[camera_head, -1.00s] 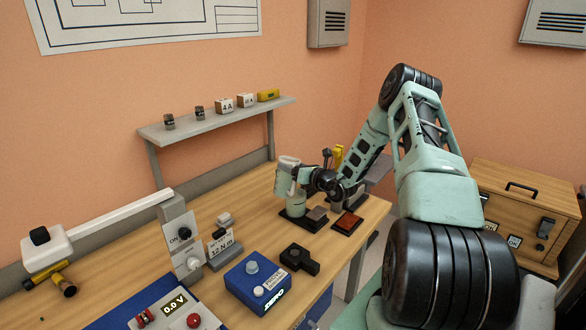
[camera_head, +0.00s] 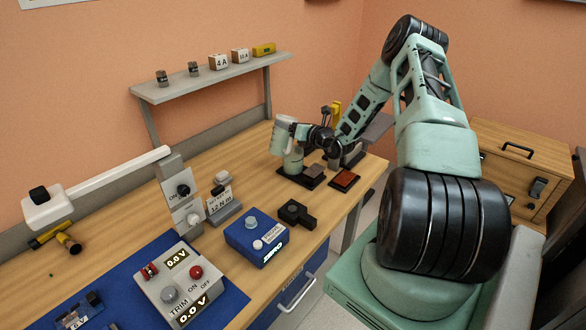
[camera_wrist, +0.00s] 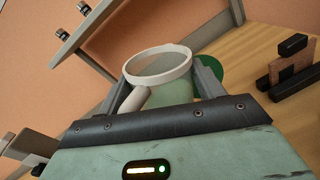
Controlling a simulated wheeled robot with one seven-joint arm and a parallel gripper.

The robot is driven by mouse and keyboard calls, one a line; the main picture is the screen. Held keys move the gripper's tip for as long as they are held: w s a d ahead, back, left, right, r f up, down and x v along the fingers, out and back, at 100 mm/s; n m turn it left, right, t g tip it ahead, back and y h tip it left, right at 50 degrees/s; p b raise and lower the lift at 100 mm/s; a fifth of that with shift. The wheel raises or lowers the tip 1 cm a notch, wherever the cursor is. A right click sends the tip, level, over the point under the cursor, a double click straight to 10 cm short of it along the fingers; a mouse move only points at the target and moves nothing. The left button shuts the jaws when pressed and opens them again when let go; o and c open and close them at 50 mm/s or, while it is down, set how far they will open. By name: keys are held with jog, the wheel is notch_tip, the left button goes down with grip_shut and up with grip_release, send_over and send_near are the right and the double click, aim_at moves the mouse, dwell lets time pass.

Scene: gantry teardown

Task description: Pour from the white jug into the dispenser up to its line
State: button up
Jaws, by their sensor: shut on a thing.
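The white jug (camera_head: 284,128) is at the far right part of the bench, by a pale green-grey cylinder (camera_head: 293,160), which may be the dispenser. My gripper (camera_head: 299,134) is shut on the jug. In the wrist view the jug's white rim (camera_wrist: 187,66) and handle (camera_wrist: 132,99) show between the fingers of my gripper (camera_wrist: 168,82). The wrist view is tilted against the room. A green round surface (camera_wrist: 215,72) shows behind the right finger. I cannot see a fill line, a liquid level or a stream.
A black stand (camera_head: 305,179) and a brown pad (camera_head: 344,181) lie below the gripper. A blue box (camera_head: 256,238), a black block (camera_head: 296,213) and a grey control panel (camera_head: 178,287) stand nearer on the bench.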

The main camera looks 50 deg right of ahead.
jog(key=shift+f+m+p, duration=0.15)
jog(key=shift+m+p, duration=0.2)
jog(key=shift+m, duration=0.65)
dwell(0.4)
jog(key=shift+f+m, duration=0.15)
jog(key=shift+m, duration=0.15)
jog(key=shift+d+f+m, duration=0.1)
jog(key=shift+f+m, duration=0.35)
jog(key=shift+m, duration=0.55)
jog(key=shift+f, duration=0.1)
dwell(0.4)
jog(key=shift+f+m+y, duration=0.1)
jog(key=shift+m+y, duration=0.2)
jog(key=shift+d+f, duration=0.15)
jog(key=shift+f+m+g, duration=0.15)
jog(key=shift+m+g, duration=0.15)
jog(key=shift+m, duration=0.1)
